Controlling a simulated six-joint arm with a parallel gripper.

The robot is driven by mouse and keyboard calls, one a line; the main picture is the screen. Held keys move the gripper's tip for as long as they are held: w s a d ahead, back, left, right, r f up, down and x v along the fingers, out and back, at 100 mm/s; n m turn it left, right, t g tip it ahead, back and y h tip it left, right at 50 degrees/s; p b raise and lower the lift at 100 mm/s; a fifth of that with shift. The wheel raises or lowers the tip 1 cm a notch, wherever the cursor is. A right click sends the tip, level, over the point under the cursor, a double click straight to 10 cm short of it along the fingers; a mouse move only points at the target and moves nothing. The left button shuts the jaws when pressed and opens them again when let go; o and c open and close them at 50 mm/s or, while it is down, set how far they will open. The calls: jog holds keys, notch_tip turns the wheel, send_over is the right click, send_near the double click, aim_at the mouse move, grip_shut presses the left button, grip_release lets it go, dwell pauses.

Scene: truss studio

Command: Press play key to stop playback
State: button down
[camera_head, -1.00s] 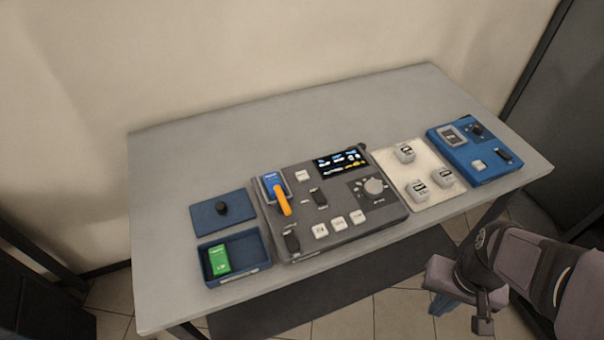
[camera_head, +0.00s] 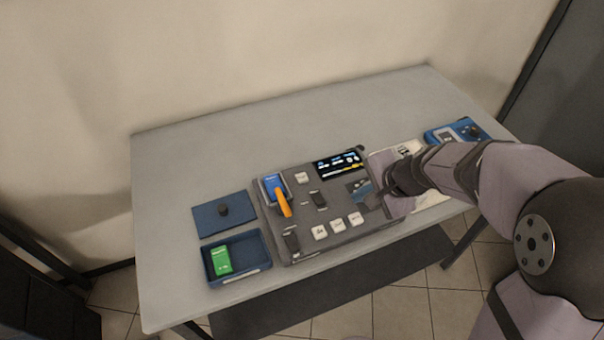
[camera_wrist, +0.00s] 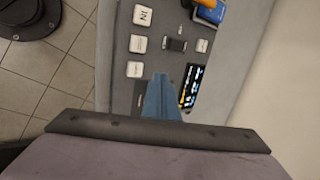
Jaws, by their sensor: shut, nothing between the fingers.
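A dark grey console (camera_head: 268,215) lies on the table with three white keys in a row along its front: a left key (camera_head: 320,232), a middle key (camera_head: 338,225) and a right key (camera_head: 356,219). Another white key (camera_head: 301,178) is near its back. The key labels are too small to tell which is play. My gripper (camera_head: 358,190) is shut and empty over the console's right part, covering the round knob. In the wrist view, its blue fingertips (camera_wrist: 160,76) appear between the key row (camera_wrist: 138,43) and the lit screen (camera_wrist: 190,84); contact cannot be told.
The console also carries a screen (camera_head: 338,164), an orange lever (camera_head: 284,203) and dark switches (camera_head: 319,200). A blue tray (camera_head: 262,265) with a green block (camera_head: 222,260) and a blue lid (camera_head: 205,220) stand left.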

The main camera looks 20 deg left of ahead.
aim_at(305, 180)
jog(key=w+a+r+m+t+y+p, duration=0.1)
jog(key=w+a+m, duration=0.2)
jog(key=a, duration=0.5)
jog(key=w+a+r+m+t+y, duration=0.1)
jog(key=w+a+r+m, duration=0.1)
jog(key=a, duration=0.7)
jog(key=w+m, duration=0.1)
jog(key=m, duration=0.1)
jog(key=shift+w+m+y+p, duration=0.3)
jog(key=shift+w+m+p, duration=0.05)
jog(key=shift+m, duration=0.05)
notch_tip(305, 180, down, 9)
jog(key=b, duration=0.8)
jog(key=shift+r, duration=0.2)
jog(key=shift+f+b, duration=0.25)
jog(key=shift+b, duration=0.15)
dwell(0.3)
jog(key=shift+f, duration=0.2)
jog(key=shift+d+f+b, duration=0.1)
jog(key=shift+f+b, duration=0.35)
jog(key=shift+b, duration=0.3)
dwell(0.6)
jog(key=shift+r, duration=0.2)
jog(key=shift+r+p, duration=0.7)
jog(key=shift+p, duration=0.15)
